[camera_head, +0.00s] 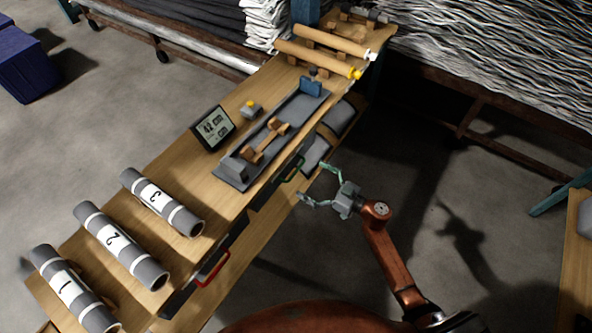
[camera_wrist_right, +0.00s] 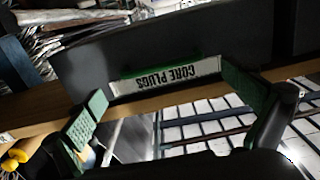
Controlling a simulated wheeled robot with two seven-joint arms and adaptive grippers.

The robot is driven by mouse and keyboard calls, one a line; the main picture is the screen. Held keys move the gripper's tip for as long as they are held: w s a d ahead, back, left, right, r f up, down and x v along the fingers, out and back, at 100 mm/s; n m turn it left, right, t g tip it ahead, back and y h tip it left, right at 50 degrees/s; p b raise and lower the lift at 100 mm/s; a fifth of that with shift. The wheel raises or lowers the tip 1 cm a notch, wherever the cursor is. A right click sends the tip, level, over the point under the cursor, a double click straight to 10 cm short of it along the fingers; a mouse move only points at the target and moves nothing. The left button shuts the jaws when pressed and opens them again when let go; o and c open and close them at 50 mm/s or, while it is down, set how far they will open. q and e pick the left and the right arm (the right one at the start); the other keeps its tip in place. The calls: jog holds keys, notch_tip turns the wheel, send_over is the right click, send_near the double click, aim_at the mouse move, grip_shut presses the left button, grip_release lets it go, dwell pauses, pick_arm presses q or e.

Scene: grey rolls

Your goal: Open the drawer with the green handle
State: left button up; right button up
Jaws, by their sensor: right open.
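The green handle (camera_head: 293,170) is on a dark drawer front (camera_head: 268,193) along the bench's right-hand side, and the drawer looks shut. In the right wrist view a dark drawer front (camera_wrist_right: 190,45) fills the upper middle, with a white label (camera_wrist_right: 165,77) reading CORE PLUGS upside down and a thin green bar along it. My right gripper (camera_head: 313,181) is open and empty, just to the right of the handle, with a gap between them. Its two green-padded fingers (camera_wrist_right: 165,105) show either side of the label. My left gripper is not in view.
A red handle (camera_head: 213,270) is on another drawer nearer the front. The wooden bench top (camera_head: 165,150) carries grey numbered rolls (camera_head: 120,245), a display (camera_head: 212,128) and a grey tray fixture (camera_head: 240,170). Grey rolls (camera_head: 315,152) lie below the bench. The floor right of the bench is mostly clear.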

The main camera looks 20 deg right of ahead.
aim_at(297, 169)
jog(key=b+x, duration=0.1)
jog(key=x, duration=0.5)
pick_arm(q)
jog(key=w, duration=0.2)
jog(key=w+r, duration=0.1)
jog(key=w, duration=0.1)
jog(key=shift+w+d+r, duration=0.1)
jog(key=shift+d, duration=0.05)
pick_arm(e)
jog(key=shift+d, duration=0.2)
jog(key=c, duration=1.4)
